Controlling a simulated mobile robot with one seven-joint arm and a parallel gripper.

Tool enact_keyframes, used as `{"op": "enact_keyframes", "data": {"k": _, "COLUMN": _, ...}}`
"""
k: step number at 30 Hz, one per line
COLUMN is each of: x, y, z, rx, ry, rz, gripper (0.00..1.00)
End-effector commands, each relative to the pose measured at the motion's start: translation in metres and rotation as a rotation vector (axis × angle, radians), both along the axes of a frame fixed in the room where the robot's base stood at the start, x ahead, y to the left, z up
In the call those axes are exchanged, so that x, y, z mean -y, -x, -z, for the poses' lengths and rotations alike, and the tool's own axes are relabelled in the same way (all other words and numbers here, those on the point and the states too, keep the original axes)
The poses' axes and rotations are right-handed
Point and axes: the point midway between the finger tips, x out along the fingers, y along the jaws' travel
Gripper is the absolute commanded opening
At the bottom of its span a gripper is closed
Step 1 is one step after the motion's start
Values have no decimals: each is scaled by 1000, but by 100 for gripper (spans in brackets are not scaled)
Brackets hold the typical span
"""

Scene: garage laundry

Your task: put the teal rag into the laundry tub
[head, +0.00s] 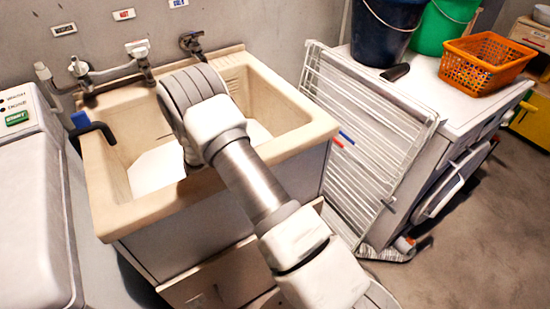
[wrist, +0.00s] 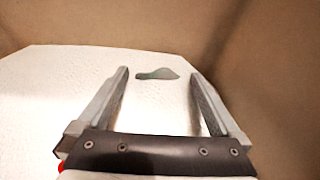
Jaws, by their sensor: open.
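The beige laundry tub (head: 110,190) stands in the middle of the head view, with my arm reaching down into it. A white surface (head: 157,172) shows inside the tub. In the wrist view, a small grey-teal shape, apparently the teal rag (wrist: 158,74), lies flat on the white surface (wrist: 150,115) between brown walls. My gripper (wrist: 160,72) is open, its two fingers apart on either side of the teal shape in the picture. Nothing is held between the fingers. I cannot tell how far below the fingertips the shape lies. The arm hides the gripper and the teal shape in the head view.
A white washer (head: 30,200) stands left. A drying rack (head: 365,135), another white appliance, two buckets (head: 385,30) and an orange basket (head: 485,65) are on the right.

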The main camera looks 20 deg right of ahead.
Motion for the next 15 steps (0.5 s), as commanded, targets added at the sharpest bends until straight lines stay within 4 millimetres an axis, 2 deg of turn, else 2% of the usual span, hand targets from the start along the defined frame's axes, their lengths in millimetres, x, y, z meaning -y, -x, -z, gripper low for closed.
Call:
{"op": "enact_keyframes", "data": {"k": 1, "x": -12, "y": 1, "z": -8, "rx": 2, "ry": 0, "rz": -4, "gripper": 100}}
{"op": "enact_keyframes", "data": {"k": 7, "x": -50, "y": 9, "z": -23, "rx": 2, "ry": -1, "rz": -2, "gripper": 100}}
{"op": "enact_keyframes", "data": {"k": 12, "x": -70, "y": 13, "z": -31, "rx": 2, "ry": 0, "rz": -1, "gripper": 100}}
{"op": "enact_keyframes", "data": {"k": 15, "x": -75, "y": 14, "z": -32, "rx": 1, "ry": 0, "rz": 0, "gripper": 100}}
